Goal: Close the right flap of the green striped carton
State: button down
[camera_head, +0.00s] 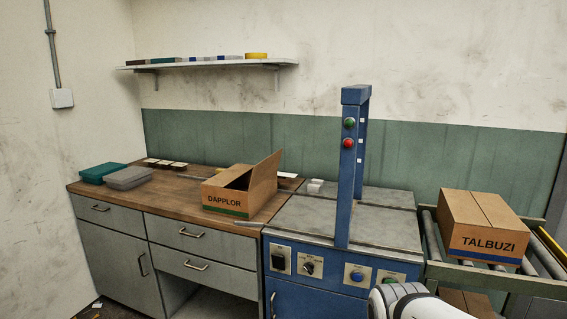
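The green striped carton (226,207), marked DAPPLOR, sits on the wooden worktop near its right end. A green stripe runs along the bottom of its front face. Its right flap (266,171) stands up, tilted outward to the right. A dark gap shows into the carton beside that flap. The left side of the top looks low, but I cannot tell exactly how its flap lies. A white rounded part of my arm shows at the bottom right, well away from the carton. My gripper is not in view.
A blue machine with a tall post (352,170) stands right of the worktop (160,198). A closed carton marked TALBUZI (485,240) rests on the roller conveyor (432,232). Teal and grey boxes (128,178) lie at the worktop's left. A wall shelf (215,63) hangs above.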

aim_at(261, 171)
jog(key=i, duration=1)
jog(key=z, duration=0.05)
